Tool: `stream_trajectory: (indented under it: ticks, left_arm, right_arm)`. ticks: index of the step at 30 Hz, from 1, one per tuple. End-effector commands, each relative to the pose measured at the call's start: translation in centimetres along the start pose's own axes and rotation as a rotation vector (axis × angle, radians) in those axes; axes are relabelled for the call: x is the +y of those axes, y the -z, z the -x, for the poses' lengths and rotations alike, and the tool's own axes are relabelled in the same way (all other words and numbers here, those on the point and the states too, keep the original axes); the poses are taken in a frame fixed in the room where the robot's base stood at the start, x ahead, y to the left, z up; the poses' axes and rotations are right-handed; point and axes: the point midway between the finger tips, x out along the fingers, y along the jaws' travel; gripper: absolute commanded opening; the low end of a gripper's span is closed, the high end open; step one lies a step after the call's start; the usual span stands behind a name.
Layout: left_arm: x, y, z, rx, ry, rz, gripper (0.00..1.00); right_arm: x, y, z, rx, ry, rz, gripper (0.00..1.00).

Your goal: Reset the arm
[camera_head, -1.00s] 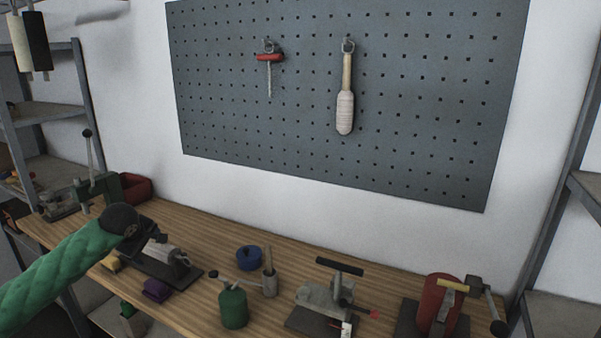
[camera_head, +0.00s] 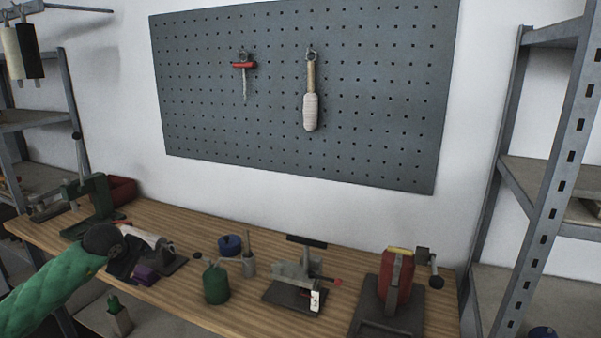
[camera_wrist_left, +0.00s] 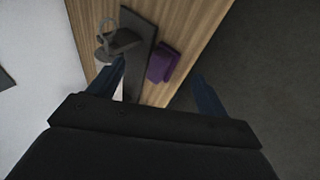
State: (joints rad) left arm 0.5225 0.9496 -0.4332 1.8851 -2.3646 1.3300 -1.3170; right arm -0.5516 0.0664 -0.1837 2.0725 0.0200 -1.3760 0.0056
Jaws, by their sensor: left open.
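My left arm, in a green quilted sleeve, comes in from the lower left of the head view. Its dark gripper (camera_head: 122,262) is over the left front part of the wooden workbench (camera_head: 200,314), close to a purple block (camera_head: 146,275). In the left wrist view the two dark blue fingers of my left gripper (camera_wrist_left: 160,88) are spread wide with nothing between them. The purple block (camera_wrist_left: 163,63) and a dark-based fixture (camera_wrist_left: 137,45) lie beyond the fingertips. My right gripper is not in view.
The bench holds a green canister (camera_head: 215,285), a blue round tin (camera_head: 230,245), a grey clamp device (camera_head: 295,270), a red device with a crank (camera_head: 396,278) and a green press (camera_head: 95,205). A pegboard (camera_head: 390,110) hangs behind. Metal shelves (camera_head: 548,190) stand at both sides.

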Motion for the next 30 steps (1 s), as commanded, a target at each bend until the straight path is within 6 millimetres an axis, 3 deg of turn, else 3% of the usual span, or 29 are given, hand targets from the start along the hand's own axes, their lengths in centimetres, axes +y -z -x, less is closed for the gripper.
stream_trajectory:
  ticks: [11, 18, 21, 26, 30]
  left_arm:
    - [-2.0, -7.1, -1.8, -0.322, -0.110, 0.238, 0.78]
    - [-3.9, -12.9, -1.5, -0.675, -0.193, 0.634, 0.78]
    - [-4.6, -14.4, -0.8, -0.825, -0.217, 0.863, 0.78]
    - [-5.9, -14.5, -0.1, -1.019, -0.244, 1.270, 0.78]
    - [-7.9, -12.8, -0.1, -1.134, -0.266, 1.661, 0.78]
  right_arm:
    - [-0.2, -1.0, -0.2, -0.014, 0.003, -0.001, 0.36]
    - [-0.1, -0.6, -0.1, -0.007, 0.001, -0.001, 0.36]
    - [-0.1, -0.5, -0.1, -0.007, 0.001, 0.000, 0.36]
    - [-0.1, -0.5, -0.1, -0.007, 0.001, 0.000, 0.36]
    - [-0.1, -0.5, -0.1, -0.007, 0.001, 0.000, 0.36]
